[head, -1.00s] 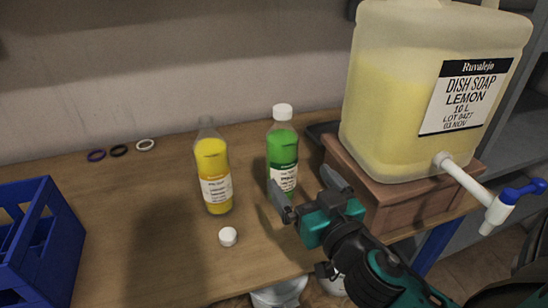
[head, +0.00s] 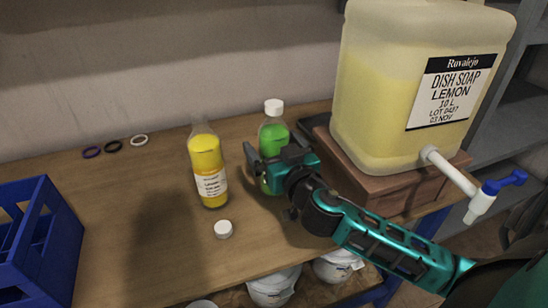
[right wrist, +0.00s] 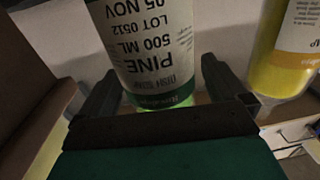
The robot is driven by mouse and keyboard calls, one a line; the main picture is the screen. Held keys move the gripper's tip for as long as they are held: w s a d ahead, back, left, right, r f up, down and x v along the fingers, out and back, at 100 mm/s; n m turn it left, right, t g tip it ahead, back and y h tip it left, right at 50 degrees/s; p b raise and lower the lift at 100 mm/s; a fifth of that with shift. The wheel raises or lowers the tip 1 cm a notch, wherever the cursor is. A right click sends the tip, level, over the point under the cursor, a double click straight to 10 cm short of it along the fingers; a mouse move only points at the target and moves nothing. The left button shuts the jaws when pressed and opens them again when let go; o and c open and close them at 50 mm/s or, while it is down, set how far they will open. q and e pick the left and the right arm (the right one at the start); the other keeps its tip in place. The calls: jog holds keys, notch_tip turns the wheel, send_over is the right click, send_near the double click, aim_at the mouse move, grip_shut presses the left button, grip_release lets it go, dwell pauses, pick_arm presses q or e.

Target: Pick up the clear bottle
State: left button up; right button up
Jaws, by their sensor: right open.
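Two see-through bottles stand upright on the wooden bench. One (head: 208,172) holds yellow liquid, has a white label and shows no cap. The other (head: 273,133) holds green liquid and has a white cap. My right gripper (head: 268,156) is open at the green bottle and hides much of its lower part. In the right wrist view the green bottle's label (right wrist: 150,50), reading pine dish soap upside down, lies between the spread fingers (right wrist: 168,88). The yellow bottle (right wrist: 285,60) is outside them, to the right. Contact with the fingers is unclear. My left gripper is out of view.
A loose white cap (head: 223,229) lies in front of the yellow bottle. A big lemon soap drum (head: 385,95) with a tap stands on a brown block (head: 385,185) at right. A blue crate (head: 38,250) stands at left. Several small rings (head: 114,146) lie at the back.

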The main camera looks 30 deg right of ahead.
jog(key=shift+w+d, duration=0.15)
jog(key=shift+w, duration=0.65)
jog(key=c, duration=1.5)
jog(key=shift+r, duration=0.1)
